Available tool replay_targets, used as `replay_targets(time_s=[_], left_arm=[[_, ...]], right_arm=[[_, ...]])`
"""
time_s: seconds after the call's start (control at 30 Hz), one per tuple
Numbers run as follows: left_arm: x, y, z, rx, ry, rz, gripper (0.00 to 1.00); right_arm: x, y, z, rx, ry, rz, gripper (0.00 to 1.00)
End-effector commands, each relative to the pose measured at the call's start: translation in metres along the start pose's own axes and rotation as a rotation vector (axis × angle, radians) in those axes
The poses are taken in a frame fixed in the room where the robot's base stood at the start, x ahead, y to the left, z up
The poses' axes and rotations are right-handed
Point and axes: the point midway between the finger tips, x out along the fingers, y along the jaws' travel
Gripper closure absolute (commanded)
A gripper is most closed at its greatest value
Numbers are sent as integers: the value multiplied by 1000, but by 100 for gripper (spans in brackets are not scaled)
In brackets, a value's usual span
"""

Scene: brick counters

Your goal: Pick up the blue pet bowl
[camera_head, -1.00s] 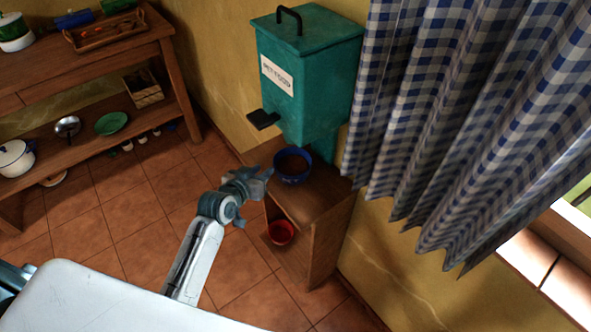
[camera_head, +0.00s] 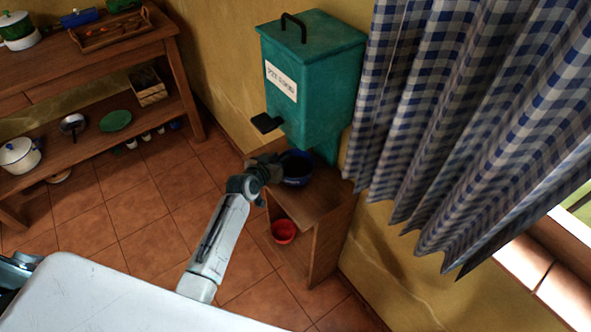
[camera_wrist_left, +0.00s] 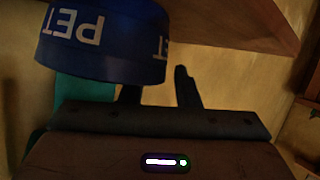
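The blue pet bowl (camera_head: 299,176) stands on top of the small wooden stand (camera_head: 325,193), under the green pet food dispenser (camera_head: 318,75). In the left wrist view the bowl (camera_wrist_left: 105,58) fills the upper left, its white "PET" lettering upside down. My left gripper (camera_head: 278,172) is at the bowl's near left side. In the wrist view its two fingers (camera_wrist_left: 158,93) are apart; the bowl hides the tip of one, and the other shows clear of the bowl to the right. I cannot tell whether they touch it. My right gripper is not in view.
A red bowl (camera_head: 283,231) sits on the stand's lower shelf. The dispenser's black lever (camera_head: 266,123) sticks out above my left gripper. A checked curtain (camera_head: 450,130) hangs on the right. A wooden shelf unit (camera_head: 90,60) with pots stands left. The tiled floor between is clear.

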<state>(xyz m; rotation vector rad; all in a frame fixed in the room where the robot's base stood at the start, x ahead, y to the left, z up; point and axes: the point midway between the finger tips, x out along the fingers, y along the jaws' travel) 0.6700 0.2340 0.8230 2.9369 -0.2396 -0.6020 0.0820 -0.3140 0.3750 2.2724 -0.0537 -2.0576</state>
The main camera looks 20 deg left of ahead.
Motion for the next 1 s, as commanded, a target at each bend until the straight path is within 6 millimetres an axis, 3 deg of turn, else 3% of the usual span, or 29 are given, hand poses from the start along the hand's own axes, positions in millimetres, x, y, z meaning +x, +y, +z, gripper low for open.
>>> replay_targets(time_s=[0.1,0.27,0.73,1.0], left_arm=[[0,0,0,0,0,0,71],[0,0,0,0,0,0,100],[-2,0,-3,1,0,0,100],[-12,5,-30,3,5,0,100]], right_arm=[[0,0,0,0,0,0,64],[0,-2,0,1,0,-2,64],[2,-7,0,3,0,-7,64],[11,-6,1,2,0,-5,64]])
